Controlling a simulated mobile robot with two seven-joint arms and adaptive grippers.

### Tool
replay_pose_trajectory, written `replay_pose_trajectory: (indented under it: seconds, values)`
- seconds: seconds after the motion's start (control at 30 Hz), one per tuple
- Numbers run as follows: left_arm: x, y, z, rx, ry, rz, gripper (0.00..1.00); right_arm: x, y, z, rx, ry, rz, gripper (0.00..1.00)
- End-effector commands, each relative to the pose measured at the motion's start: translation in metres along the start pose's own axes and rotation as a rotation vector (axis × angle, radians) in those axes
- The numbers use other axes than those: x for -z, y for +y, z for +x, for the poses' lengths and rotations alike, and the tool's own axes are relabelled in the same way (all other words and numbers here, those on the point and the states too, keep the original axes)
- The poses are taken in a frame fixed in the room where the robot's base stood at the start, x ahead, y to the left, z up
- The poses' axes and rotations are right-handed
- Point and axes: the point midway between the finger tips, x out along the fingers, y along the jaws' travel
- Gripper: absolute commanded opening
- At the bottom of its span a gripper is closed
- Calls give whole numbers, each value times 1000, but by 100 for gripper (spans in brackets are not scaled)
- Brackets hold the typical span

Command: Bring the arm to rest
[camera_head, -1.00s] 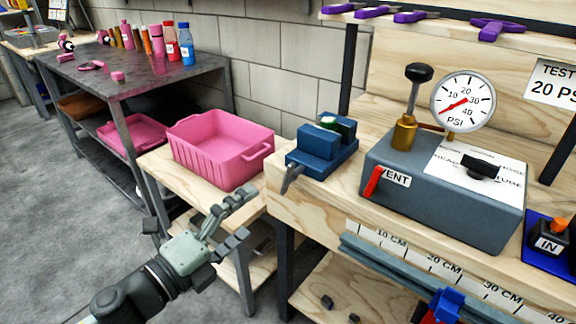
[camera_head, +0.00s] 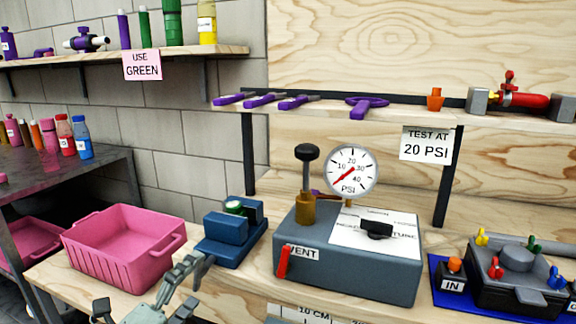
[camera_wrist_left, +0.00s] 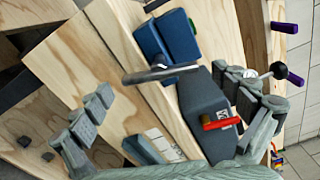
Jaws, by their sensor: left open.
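My left gripper (camera_head: 148,290) is at the bottom left of the head view, with its fingers spread and nothing between them. It is in front of the pink bin (camera_head: 112,262) and the blue vise (camera_head: 225,248). In the left wrist view my left gripper (camera_wrist_left: 165,105) is open, with fingers at both sides. The blue vise (camera_wrist_left: 152,45) and the grey test box (camera_wrist_left: 205,95) show beyond the fingers. My right gripper is out of view.
The test box (camera_head: 345,280) with gauge (camera_head: 351,170) stands on the wooden bench. Right of it are a blue mat (camera_head: 443,296) and dark block (camera_head: 515,290). Purple-handled tools lie on a shelf (camera_head: 420,117) above. A dark table (camera_head: 85,168) with bottles is at left.

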Motion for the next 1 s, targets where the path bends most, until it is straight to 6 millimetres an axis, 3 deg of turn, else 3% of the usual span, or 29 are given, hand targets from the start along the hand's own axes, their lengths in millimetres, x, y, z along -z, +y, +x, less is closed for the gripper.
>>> replay_pose_trajectory:
  seconds: [0.2, 0.63, 0.77, 1.0]
  values:
    - [0, 0, 16, 0, -1, 1, 98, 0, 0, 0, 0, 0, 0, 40]
    - [0, 0, 17, -1, 0, -1, 98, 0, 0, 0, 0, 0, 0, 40]
    - [0, 0, 11, -1, 0, -2, 98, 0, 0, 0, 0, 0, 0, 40]
    - [1, 2, -20, -4, 1, -2, 98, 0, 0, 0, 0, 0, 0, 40]
